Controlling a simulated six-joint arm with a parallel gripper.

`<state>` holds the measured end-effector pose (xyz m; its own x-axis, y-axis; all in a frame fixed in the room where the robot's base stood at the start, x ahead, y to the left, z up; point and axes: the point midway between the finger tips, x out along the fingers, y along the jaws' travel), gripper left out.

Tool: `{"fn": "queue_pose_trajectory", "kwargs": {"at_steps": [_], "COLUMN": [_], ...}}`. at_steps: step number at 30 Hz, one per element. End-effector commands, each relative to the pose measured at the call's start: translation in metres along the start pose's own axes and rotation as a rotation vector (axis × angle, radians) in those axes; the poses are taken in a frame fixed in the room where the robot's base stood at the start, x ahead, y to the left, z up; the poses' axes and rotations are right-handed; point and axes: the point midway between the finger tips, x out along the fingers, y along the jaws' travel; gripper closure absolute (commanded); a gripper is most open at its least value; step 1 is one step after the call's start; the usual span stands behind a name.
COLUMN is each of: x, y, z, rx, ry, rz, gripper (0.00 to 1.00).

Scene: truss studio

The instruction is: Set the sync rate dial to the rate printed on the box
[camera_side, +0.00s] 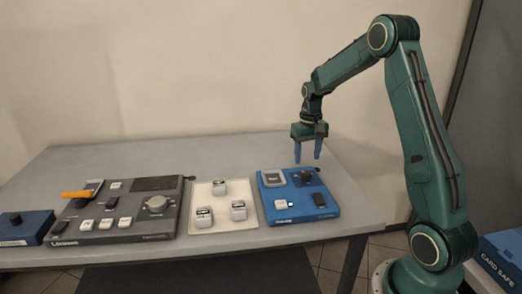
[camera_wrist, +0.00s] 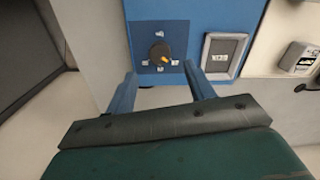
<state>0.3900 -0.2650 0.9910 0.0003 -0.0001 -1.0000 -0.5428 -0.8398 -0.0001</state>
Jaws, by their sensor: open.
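A blue box (camera_side: 286,206) sits at the right end of the table, and it fills the top of the wrist view (camera_wrist: 200,12). On it is a black dial (camera_side: 305,176) with an orange pointer; the dial also shows in the wrist view (camera_wrist: 158,53), with small white marks around it too small to read. A grey-framed panel (camera_side: 274,177) is beside the dial, also in the wrist view (camera_wrist: 222,56); its print is not legible. My gripper (camera_side: 308,162) is open and empty above the box's back edge, fingers down. In the wrist view its fingers (camera_wrist: 163,92) stand apart, short of the dial.
A white tray (camera_side: 205,221) with three small white-grey blocks stands left of the blue box. Further left are a grey console (camera_side: 131,226) with an orange-handled lever (camera_side: 77,194) and a smaller blue box (camera_side: 24,228). The table's back is clear.

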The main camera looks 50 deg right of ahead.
Motion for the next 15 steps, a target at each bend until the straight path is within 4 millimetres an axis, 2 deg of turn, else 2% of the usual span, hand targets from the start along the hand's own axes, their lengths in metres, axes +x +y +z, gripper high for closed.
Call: {"fn": "queue_pose_trajectory", "kwargs": {"at_steps": [1, 6, 15], "x": [-0.011, -0.040, -0.073], "y": [0.000, 0.000, 0.000], "z": [-0.001, -0.001, -0.001], "rx": [0.000, 0.000, -0.001], "ry": [0.006, 0.005, 0.003], "rz": [0.000, 0.000, 0.000], "gripper": [0.46, 0.46, 0.46]}}
